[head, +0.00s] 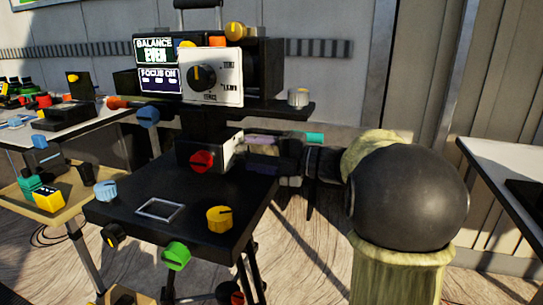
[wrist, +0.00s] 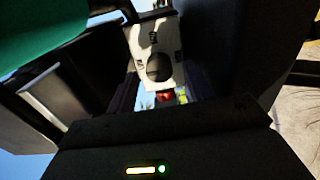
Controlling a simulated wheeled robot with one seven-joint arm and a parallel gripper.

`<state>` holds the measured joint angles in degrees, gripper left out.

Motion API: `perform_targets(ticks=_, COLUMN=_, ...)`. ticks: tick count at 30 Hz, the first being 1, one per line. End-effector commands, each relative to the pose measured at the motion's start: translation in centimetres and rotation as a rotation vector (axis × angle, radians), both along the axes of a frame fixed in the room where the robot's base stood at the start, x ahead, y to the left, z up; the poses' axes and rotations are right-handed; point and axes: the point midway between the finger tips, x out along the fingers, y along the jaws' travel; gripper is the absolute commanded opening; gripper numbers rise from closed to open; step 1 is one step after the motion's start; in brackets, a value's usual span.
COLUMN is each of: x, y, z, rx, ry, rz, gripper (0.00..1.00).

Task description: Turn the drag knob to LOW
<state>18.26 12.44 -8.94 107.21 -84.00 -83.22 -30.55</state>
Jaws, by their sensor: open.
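A white dial plate (head: 233,147) is on the right side of the black block under the camera, seen nearly edge-on in the head view. In the wrist view the plate (wrist: 168,35) faces me, with a dark round knob (wrist: 158,68) and small marks around it. I cannot read the marks, so I cannot tell whether this is the drag knob or where it points. My gripper (head: 254,152) is open beside this plate, its fingers reaching toward it from the right. In the wrist view my gripper (wrist: 162,97) has the knob ahead between its fingers; contact cannot be told.
A red knob (head: 201,161) is on the block's front. Above it a larger white dial panel (head: 212,77) has a black knob. The black cart shelf (head: 178,232) carries a yellow knob (head: 219,219) and a green knob (head: 176,256). A side table (head: 77,124) stands left.

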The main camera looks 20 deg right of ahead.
Motion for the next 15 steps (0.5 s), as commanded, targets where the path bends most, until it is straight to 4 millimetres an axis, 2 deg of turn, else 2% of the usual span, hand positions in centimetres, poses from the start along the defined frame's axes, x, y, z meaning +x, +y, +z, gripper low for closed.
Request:
perform_targets(ticks=5, x=-0.8, y=-1.2, z=0.2, rx=-0.001, ry=0.001, rz=-0.003, gripper=0.52)
perform_targets(ticks=15, x=-4.5, y=-6.4, z=0.3, rx=0.0, ry=0.002, rz=-0.006, gripper=0.52)
